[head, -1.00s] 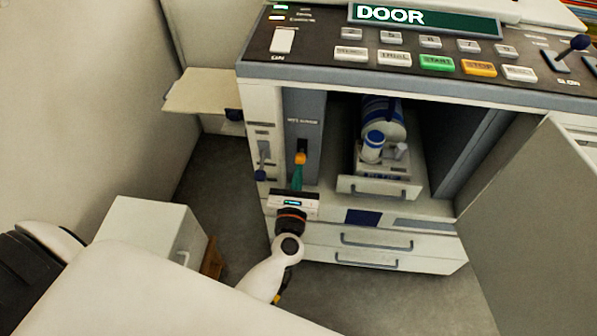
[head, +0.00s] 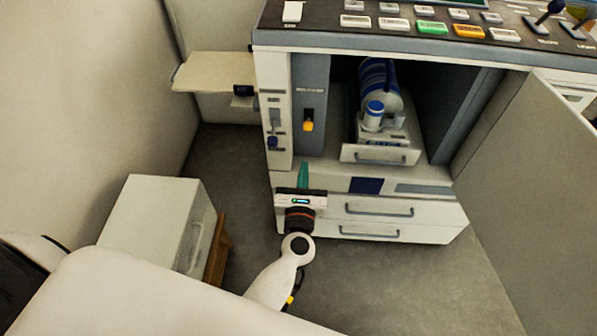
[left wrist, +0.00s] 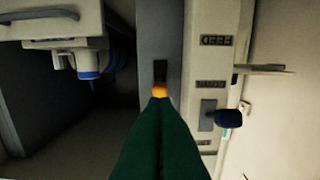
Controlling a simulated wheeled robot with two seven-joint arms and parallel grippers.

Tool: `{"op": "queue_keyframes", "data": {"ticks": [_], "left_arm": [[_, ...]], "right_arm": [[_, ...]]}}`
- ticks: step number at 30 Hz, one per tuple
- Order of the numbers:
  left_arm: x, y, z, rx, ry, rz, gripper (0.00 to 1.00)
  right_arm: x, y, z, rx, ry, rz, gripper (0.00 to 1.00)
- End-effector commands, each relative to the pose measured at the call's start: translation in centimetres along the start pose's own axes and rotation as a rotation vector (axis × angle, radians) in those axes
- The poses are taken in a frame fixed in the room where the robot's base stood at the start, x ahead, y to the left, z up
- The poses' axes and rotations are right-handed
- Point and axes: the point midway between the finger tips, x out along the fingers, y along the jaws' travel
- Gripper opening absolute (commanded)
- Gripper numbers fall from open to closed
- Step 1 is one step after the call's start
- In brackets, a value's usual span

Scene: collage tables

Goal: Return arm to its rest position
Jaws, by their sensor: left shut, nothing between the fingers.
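My left gripper (head: 303,175) is in front of the lower left part of the copier-like machine (head: 283,180), below an orange-tipped lever (head: 308,126). Its green fingers are shut with nothing between them. In the left wrist view the closed fingers (left wrist: 159,105) point at the orange lever tip (left wrist: 160,90), and they overlap it in the picture. In the head view the fingers and the lever are clearly apart. My right gripper is in neither view.
The machine's compartment is open, with a blue-and-white cylinder (head: 378,82) above a pulled-out tray (head: 380,154). An open door panel (head: 535,190) stands at right. A white box (head: 155,228) stands at left. Clear floor (head: 400,285) lies in front of the drawers.

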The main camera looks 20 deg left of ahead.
Motion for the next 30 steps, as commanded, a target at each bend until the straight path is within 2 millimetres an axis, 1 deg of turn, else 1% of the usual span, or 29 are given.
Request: {"op": "queue_keyframes", "data": {"ticks": [15,17,18,20,23,24,26,27,29,30], "left_arm": [[0.0,0.1,0.0,0.004,0.0,0.002,0.0],[-0.1,0.2,0.2,0.038,0.0,0.019,0.0],[-0.2,0.5,0.4,0.09,0.0,0.043,0.0],[-0.6,1.2,1.1,0.226,0.003,0.108,0.0],[-2.1,2.9,3.8,0.604,0.017,0.292,0.0],[-3.1,3.6,5.4,0.794,0.029,0.387,0.0],[-5.0,4.2,8.4,1.095,0.055,0.548,0.0],[-6.4,4.3,10.6,1.295,0.078,0.662,0.0],[-8.9,3.7,14.2,1.58,0.121,0.844,0.0],[-10.5,2.9,16.4,1.753,0.155,0.967,0.0]], "right_arm": [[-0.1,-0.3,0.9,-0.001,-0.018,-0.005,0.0],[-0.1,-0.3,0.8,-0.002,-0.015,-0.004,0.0],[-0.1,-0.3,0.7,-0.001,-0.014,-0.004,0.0],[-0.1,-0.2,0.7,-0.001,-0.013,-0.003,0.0],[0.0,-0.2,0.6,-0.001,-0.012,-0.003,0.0],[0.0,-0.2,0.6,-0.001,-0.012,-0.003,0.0],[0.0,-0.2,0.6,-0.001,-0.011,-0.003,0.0],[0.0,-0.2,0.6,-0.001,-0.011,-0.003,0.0],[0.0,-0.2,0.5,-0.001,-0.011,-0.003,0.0],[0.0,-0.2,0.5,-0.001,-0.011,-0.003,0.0]]}}
